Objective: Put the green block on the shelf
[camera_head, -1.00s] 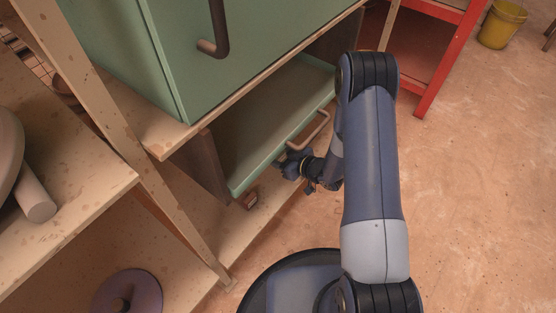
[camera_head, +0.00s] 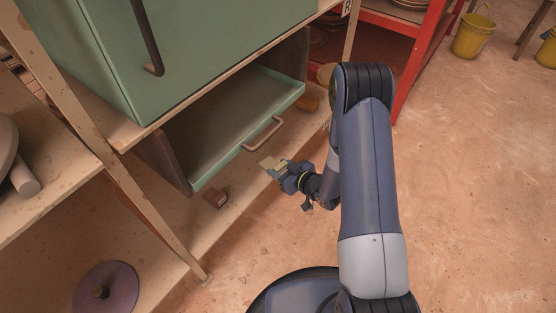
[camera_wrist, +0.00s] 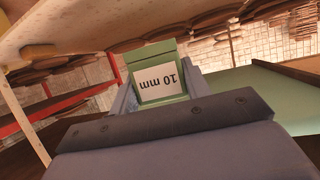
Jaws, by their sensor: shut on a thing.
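My gripper (camera_head: 273,166) is shut on the green block (camera_wrist: 160,62), which carries a white "10 mm" label. The label reads upside down in the wrist view. In the head view the green block (camera_head: 268,162) shows small and pale at the fingertips, in front of the pulled-out green drawer (camera_head: 215,140) and just below its handle (camera_head: 263,134). The block is clear of the drawer front in the picture. The beige shelf board (camera_head: 225,212) runs below the drawer, to the left of my gripper.
An orange-brown thing (camera_head: 309,103) sits by the drawer's far end. A purple disc (camera_head: 106,289) lies at lower left. A slanted post (camera_head: 150,205) stands left. The floor at right is open, with yellow buckets behind.

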